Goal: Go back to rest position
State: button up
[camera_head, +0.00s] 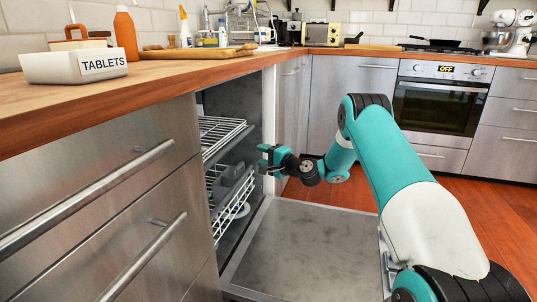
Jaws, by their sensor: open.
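My gripper (266,158) is open at the end of my teal arm, near the middle of the view. It is in front of the open dishwasher, close to its racks and above the lowered door (310,250). I see nothing between its fingers. The upper rack (222,130) is white wire and looks empty. The lower rack (232,205) holds a grey basket (228,182) and a light round dish, partly hidden by the rack wires. My arm reaches in from the lower right and hides part of the cabinets behind it.
Steel drawers with bar handles (100,195) stand at the left, under a wooden counter with a white box marked TABLETS (74,65). An oven (440,100) stands at the back right. Red wooden floor (490,185) is clear at the right.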

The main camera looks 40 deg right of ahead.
jog(key=shift+v, duration=1.1)
